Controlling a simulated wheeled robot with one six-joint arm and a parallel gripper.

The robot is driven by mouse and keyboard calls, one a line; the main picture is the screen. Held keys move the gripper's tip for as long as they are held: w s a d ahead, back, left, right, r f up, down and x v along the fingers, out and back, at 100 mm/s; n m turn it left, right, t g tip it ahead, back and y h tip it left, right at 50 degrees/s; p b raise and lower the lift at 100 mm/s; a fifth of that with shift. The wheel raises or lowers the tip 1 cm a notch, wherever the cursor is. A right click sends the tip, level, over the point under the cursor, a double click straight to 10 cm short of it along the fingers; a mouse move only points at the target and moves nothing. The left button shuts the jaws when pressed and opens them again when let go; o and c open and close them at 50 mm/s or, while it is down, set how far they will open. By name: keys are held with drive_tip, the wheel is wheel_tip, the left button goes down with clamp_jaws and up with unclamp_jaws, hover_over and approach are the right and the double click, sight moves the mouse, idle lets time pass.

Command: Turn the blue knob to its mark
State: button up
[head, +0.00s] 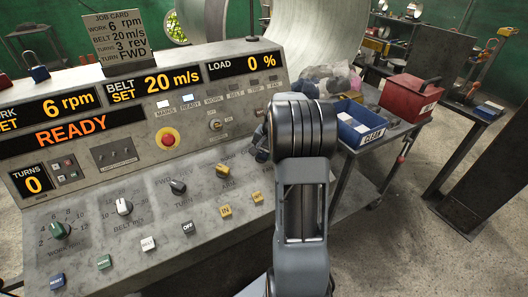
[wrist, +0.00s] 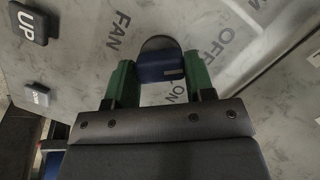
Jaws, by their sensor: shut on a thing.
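The blue knob (wrist: 160,66) shows in the wrist view, on a dark round base on the grey panel (wrist: 255,75). The words FAN and OFF are printed on the panel to either side above it. My gripper (wrist: 161,82) has its two green fingers on either side of the knob and is shut on it. In the head view my dark arm stands in front of the right end of the panel, and the blue knob is hidden there.
The console has a red stop button (head: 168,138), a green knob (head: 60,230), a white knob (head: 124,207) and a black knob (head: 178,186). Its display reads READY. A blue box (head: 360,124) marked CLEAN and a red box (head: 411,99) stand on a bench at right.

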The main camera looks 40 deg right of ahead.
drive_tip(key=shift+c, duration=0.4)
drive_tip(key=m, duration=0.3)
drive_tip(key=shift+t, duration=0.3)
drive_tip(key=m+t+p, duration=0.1)
drive_tip(key=m, duration=0.3)
drive_tip(key=shift+s+r+m, duration=0.1)
drive_tip(key=shift+m, duration=0.2)
drive_tip(key=m+t+p, duration=0.1)
drive_tip(key=m, duration=0.3)
drive_tip(key=shift+m+p, duration=0.3)
drive_tip(key=shift+s+m+t+p, duration=0.1)
drive_tip(key=shift+m+t+p, duration=0.4)
drive_tip(key=shift+m, duration=1.3)
